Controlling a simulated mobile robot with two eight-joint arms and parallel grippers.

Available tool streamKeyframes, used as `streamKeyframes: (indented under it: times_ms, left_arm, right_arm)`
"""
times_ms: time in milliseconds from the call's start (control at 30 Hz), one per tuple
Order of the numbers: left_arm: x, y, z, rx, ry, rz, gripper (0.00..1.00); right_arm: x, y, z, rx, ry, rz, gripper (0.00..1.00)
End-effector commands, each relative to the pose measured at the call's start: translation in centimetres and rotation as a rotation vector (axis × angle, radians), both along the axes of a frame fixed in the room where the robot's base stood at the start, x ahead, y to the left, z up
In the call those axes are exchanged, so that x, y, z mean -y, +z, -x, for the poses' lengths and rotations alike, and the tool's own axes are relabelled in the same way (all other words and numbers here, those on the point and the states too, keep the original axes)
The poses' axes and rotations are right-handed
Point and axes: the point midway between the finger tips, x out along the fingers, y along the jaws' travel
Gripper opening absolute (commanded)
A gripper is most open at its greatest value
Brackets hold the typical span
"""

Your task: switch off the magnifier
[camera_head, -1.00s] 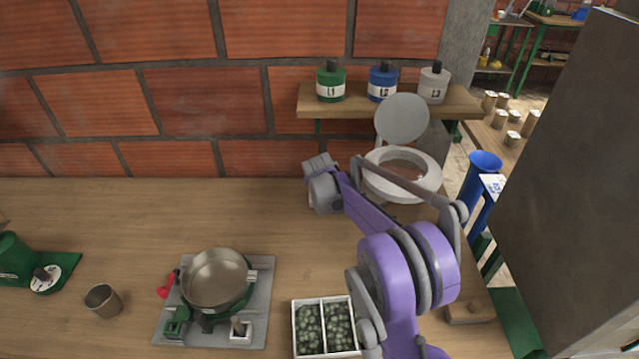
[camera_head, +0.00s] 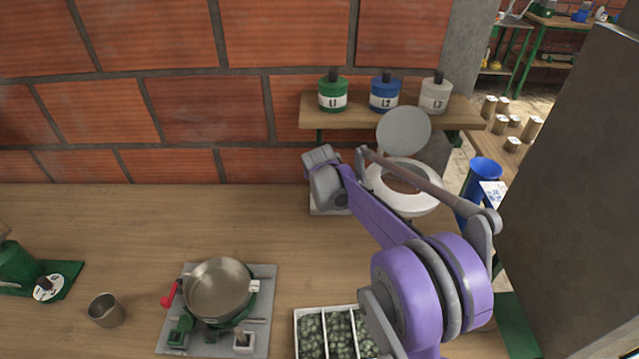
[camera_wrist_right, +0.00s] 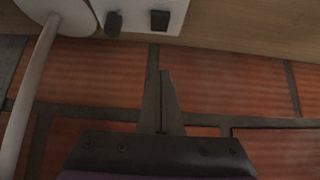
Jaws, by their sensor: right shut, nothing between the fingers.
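The magnifier (camera_head: 428,200) is a white ring with a round grey lid raised behind it, standing at the right end of the counter below the shelf. My right arm crosses in front of it and hides part of it. In the right wrist view, a white base (camera_wrist_right: 140,5) with two dark switches or knobs, one grey (camera_wrist_right: 113,24) and one black (camera_wrist_right: 160,20), shows at the top. My right gripper (camera_wrist_right: 160,75) is shut and empty, its tips a little below the black one in the picture, apparently apart from it. My left gripper is not in view.
A shelf (camera_head: 450,120) carries green, blue and grey bottles above the magnifier. A brick wall is behind.

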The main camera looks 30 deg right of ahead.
Motion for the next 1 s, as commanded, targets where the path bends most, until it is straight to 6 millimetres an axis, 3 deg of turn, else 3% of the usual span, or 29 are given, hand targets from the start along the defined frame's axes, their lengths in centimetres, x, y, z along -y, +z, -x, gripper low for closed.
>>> streamKeyframes:
  times_ms: [100,300,667,767,833,1000]
  left_arm:
    - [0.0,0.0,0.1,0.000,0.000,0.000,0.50]
    - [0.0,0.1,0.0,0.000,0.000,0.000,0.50]
    - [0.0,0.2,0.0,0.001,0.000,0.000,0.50]
    - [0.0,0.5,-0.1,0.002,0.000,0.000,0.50]
    - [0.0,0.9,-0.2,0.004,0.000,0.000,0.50]
    - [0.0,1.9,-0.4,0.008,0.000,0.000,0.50]
  right_arm:
    - [-0.7,2.2,1.3,0.000,0.000,0.000,0.00]
    - [-1.4,4.5,2.6,0.000,0.000,0.002,0.00]
    - [-2.3,5.4,3.6,-0.006,0.010,0.001,0.00]
    - [-4.2,5.9,5.7,-0.025,0.045,-0.005,0.00]
    - [-6.3,6.3,8.2,-0.046,0.083,-0.011,0.00]
    - [-11.8,6.3,16.1,-0.110,0.207,-0.028,0.00]
